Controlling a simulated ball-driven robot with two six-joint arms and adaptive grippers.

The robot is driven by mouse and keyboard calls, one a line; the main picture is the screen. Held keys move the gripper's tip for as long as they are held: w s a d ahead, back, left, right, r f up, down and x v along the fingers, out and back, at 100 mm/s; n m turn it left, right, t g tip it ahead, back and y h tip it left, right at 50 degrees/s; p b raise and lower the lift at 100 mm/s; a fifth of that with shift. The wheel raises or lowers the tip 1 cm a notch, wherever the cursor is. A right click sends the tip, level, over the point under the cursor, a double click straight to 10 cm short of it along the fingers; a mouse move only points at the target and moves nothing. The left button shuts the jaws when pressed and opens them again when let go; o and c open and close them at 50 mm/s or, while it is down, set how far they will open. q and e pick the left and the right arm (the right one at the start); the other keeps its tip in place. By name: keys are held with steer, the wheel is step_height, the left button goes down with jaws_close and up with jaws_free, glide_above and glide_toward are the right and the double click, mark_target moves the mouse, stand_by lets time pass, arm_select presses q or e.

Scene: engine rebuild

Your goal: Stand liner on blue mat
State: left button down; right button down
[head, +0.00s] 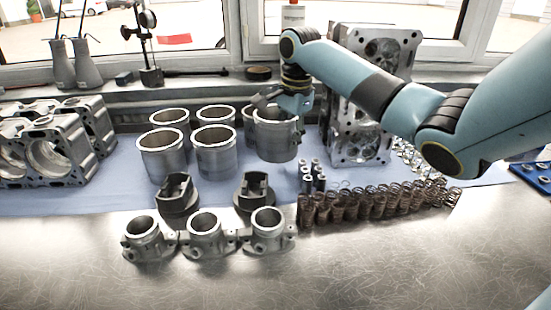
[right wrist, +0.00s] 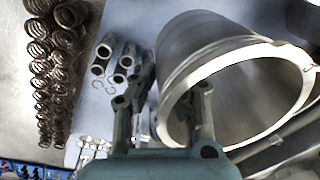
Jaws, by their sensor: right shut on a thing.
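My right gripper (head: 296,103) is shut on the wall of a grey metal cylinder liner (head: 276,142), at the right end of the liner group. In the right wrist view, one finger of the gripper (right wrist: 168,100) is inside the open rim of the liner (right wrist: 195,55) and the other is outside. The liner looks upright over the blue mat (head: 115,190); I cannot tell whether its base touches the mat. Several other liners stand on the mat to its left, including a front one (head: 215,158) and one partly hidden behind the held liner (head: 248,122). My left gripper is not in view.
A cylinder head (head: 362,150) stands close right of the held liner. Small metal sleeves (head: 309,178) and rows of springs (head: 375,203) lie in front. Engine blocks (head: 60,145) stand far left.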

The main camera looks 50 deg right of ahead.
steer(key=shift+w+a+f, duration=0.2)
steer(key=shift+w+f, duration=0.4)
steer(key=shift+f, duration=0.45)
steer(key=shift+w+a+f, duration=0.15)
steer(key=shift+w+f, duration=0.4)
steer(key=shift+f, duration=0.45)
steer(key=shift+w+a+f, duration=0.2)
steer(key=shift+w+f, duration=0.4)
steer(key=shift+f, duration=0.45)
steer(key=c, duration=1.4)
jaws_free()
steer(key=shift+s+f, duration=0.1)
steer(key=r, duration=0.8)
steer(key=s+r, duration=0.1)
steer(key=r, duration=0.3)
steer(key=shift+r, duration=0.15)
